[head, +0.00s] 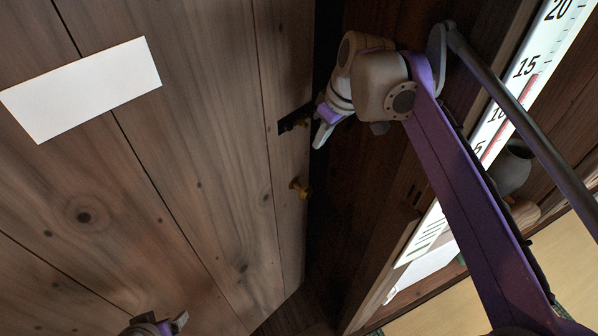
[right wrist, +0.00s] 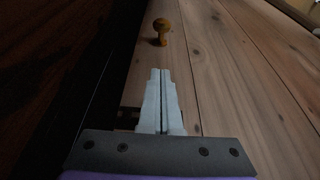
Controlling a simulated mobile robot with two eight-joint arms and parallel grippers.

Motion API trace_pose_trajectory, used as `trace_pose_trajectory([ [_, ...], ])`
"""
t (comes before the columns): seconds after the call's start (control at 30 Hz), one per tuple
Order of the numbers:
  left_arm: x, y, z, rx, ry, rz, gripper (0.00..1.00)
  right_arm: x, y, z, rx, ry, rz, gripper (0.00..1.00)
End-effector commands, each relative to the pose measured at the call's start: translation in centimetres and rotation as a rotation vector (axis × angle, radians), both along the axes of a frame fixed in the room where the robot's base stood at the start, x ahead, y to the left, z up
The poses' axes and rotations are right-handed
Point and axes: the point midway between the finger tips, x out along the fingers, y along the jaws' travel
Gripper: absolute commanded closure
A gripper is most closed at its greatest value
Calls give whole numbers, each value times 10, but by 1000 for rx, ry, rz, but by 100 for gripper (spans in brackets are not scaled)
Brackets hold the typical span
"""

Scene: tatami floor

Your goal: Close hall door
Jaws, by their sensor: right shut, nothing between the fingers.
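The wooden hall door (head: 190,170) fills the left of the head view, with a white sheet on it. A small brass knob (head: 299,188) sits near its right edge, below a dark plate (head: 290,121). A dark strip lies between the door's edge and the frame; I cannot tell how wide the gap is. My right gripper (head: 321,134) is shut and empty at the door's edge, beside the plate and above the knob. In the right wrist view its fingertips (right wrist: 161,72) point towards the knob (right wrist: 161,30), apart from it. My left gripper (head: 176,323) is cut off at the bottom edge.
The dark wooden frame (head: 375,230) stands right of the door. A large white thermometer-like scale (head: 500,120) is on the wall behind my right arm. A grey rounded object (head: 513,170) is beside it. Pale tatami floor (head: 500,280) shows at the lower right.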

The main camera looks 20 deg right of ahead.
Motion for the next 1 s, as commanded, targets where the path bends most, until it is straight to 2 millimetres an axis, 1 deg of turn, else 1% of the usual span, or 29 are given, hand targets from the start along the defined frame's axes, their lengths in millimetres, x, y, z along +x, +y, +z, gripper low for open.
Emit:
trace_pose_trajectory([
  [0.1, -2, 0, -5, 0, 4, 0, 15, 4, 3, -20, 0, 2, 1, 100],
  [0.17, -3, 0, -7, 0, 5, 0, 15, 8, 5, -32, -1, 2, 2, 100],
  [0.7, -6, 0, -16, 0, 11, 0, 15, 43, 20, -143, -1, 2, 1, 100],
  [0.83, -7, 0, -18, 0, 12, 0, 15, 50, 23, -165, -1, 2, 0, 100],
  [1.0, -7, 0, -19, 0, 13, 0, 15, 55, 25, -181, 0, 2, -1, 100],
])
